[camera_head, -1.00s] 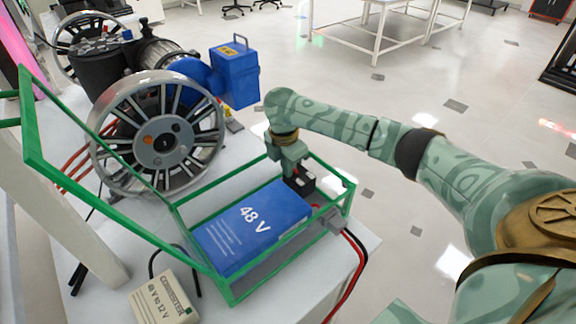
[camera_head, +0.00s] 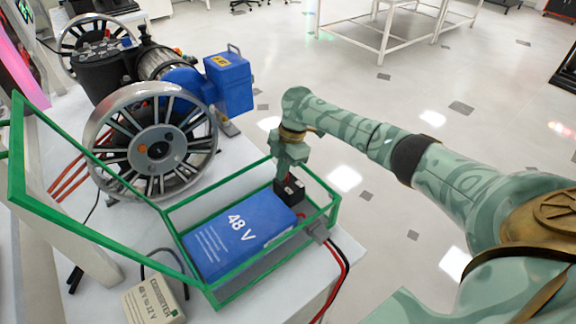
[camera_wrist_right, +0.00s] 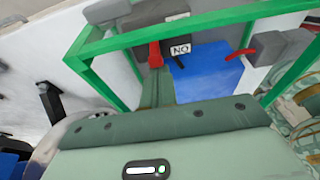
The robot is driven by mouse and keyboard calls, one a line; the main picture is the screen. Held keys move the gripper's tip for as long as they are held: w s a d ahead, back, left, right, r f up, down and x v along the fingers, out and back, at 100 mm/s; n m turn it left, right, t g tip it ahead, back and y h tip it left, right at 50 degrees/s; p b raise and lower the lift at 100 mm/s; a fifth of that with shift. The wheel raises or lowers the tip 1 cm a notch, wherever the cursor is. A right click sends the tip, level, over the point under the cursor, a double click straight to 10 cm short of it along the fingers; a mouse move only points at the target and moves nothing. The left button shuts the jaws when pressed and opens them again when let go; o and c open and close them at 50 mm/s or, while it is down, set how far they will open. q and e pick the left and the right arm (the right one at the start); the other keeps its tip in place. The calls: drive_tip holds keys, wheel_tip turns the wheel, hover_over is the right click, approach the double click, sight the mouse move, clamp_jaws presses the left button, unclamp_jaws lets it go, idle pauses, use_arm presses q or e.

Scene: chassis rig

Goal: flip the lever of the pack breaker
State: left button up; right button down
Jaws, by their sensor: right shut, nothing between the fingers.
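The pack breaker (camera_head: 289,190) is a small dark box at the far right end of the blue 48 V battery pack (camera_head: 235,235), inside the green frame. In the right wrist view a red lever (camera_wrist_right: 155,54) stands beside a white label reading "NO" (camera_wrist_right: 180,49). My right gripper (camera_head: 287,176) points down at the breaker. Its shut fingers (camera_wrist_right: 157,84) hold nothing; in the wrist view their tips are right at the lever, and I cannot tell whether they touch it. My left gripper is not in view.
Green frame bars (camera_head: 235,184) surround the pack. Red and black cables (camera_head: 338,262) leave a grey connector (camera_head: 318,231) at its right. A spoked wheel (camera_head: 157,143) and blue motor box (camera_head: 229,82) stand behind left. A converter box (camera_head: 153,300) lies in front.

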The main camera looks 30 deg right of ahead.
drive_tip(key=shift+d+y, duration=0.4)
drive_tip(key=shift+y, duration=0.2)
drive_tip(key=shift+d+y, duration=0.2)
drive_tip(key=shift+y, duration=0.2)
drive_tip(key=shift+d+y, duration=0.1)
drive_tip(key=shift+y, duration=0.3)
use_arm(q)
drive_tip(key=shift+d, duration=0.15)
use_arm(e)
drive_tip(key=shift+w, duration=0.1)
drive_tip(key=shift+r, duration=0.15)
drive_tip(key=shift+r+p, duration=0.45)
drive_tip(key=shift+r, duration=0.3)
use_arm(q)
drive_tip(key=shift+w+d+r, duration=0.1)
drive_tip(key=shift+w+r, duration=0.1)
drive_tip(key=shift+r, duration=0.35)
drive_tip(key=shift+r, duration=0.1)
